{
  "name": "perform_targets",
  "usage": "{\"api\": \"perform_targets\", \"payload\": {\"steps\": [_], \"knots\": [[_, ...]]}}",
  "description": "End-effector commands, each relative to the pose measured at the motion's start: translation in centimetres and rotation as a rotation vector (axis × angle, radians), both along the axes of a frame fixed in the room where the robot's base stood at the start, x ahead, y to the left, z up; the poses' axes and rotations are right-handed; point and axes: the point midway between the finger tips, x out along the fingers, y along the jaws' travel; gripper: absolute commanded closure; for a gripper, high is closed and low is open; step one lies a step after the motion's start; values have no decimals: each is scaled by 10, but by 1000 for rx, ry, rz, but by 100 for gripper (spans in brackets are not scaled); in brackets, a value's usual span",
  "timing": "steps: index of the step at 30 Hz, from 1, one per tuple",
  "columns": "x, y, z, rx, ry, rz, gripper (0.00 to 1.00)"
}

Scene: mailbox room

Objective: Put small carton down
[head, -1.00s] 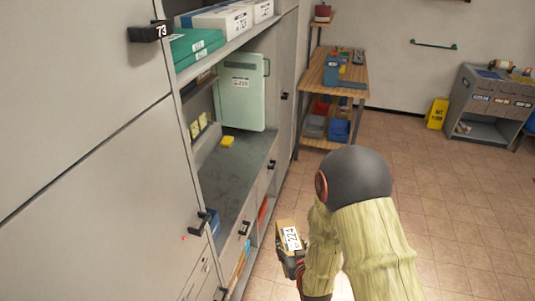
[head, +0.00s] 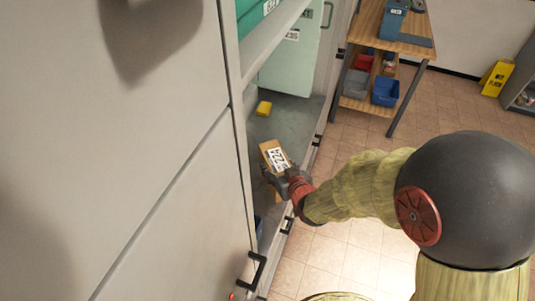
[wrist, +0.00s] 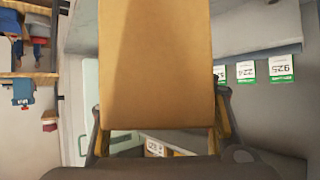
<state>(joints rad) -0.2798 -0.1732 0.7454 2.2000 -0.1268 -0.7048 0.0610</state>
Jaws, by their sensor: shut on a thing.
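The small carton (head: 274,157) is a brown box with a white printed label. It also fills the upper middle of the wrist view (wrist: 155,60), with a finger on each side of it. My gripper (head: 281,178) is shut on the carton and holds it at the open cabinet bay, over or near the grey shelf surface (head: 293,112). I cannot tell whether the carton touches the shelf. The carton's underside is hidden in the head view.
A yellow object (head: 264,108) lies on the shelf behind the carton. A pale green door or panel (head: 295,65) stands at the bay's back. Closed grey cabinet doors (head: 165,150) fill the left. A wooden shelf unit (head: 392,45) with bins stands beyond, and tiled floor is open at right.

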Motion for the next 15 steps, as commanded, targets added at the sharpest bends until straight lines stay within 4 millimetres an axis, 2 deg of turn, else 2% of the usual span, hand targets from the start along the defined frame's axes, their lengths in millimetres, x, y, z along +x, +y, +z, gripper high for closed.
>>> {"api": "perform_targets", "payload": {"steps": [1,3,8,11,15], "knots": [[-2,10,4,0,-7,21,85],[-5,18,8,-3,-6,39,85],[-3,26,10,-8,-6,58,85],[12,25,2,-9,-3,56,85],[42,24,-12,-8,-2,56,85]]}}
